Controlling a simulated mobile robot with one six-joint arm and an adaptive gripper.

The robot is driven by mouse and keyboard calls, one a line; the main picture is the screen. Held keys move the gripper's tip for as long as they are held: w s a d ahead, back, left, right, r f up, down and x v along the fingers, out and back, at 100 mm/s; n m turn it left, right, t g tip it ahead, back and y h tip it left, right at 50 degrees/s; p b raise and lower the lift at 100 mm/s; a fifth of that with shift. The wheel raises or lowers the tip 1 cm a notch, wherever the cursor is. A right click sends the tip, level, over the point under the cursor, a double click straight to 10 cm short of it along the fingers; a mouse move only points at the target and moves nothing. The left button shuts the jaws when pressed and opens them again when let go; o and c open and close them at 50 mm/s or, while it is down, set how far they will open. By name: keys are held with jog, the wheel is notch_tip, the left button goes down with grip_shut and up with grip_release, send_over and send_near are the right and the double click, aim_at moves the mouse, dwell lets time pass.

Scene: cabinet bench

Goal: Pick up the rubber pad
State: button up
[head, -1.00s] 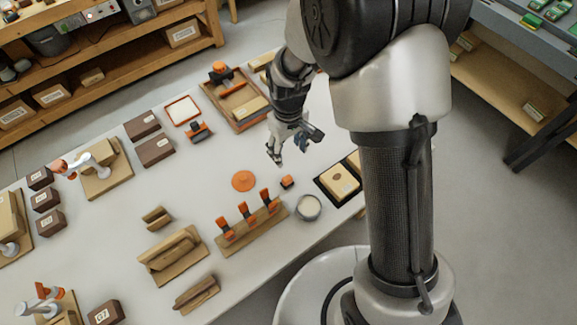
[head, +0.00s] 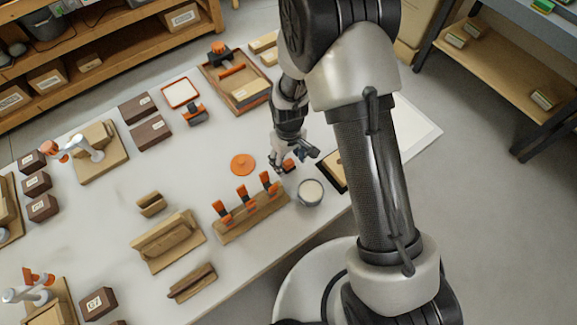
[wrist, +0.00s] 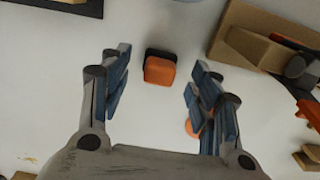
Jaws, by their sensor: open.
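The rubber pad looks to be a small orange block with a dark side (wrist: 160,68), lying on the white bench. In the wrist view it sits between the two fingertips of my gripper (wrist: 161,74), with a gap on each side. My gripper is open and empty, pointing down over the pad. In the head view my gripper (head: 293,159) is over the bench, and the orange pad (head: 289,165) shows just under the fingers, partly hidden by them. Its height above the pad is hard to tell.
A wooden rack with several orange-handled clamps (head: 245,221) stands close by. A round white-topped tin (head: 310,192), a flat orange disc (head: 243,164) and a dark mat (head: 332,178) are also near. Bare bench lies left of the disc.

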aim_at(289, 161)
notch_tip(289, 161, down, 2)
jog(key=shift+r, duration=0.1)
jog(key=shift+c, duration=0.6)
jog(key=c, duration=1)
jog(key=shift+r, duration=0.1)
notch_tip(289, 161, up, 20)
jog(key=p, duration=0.5)
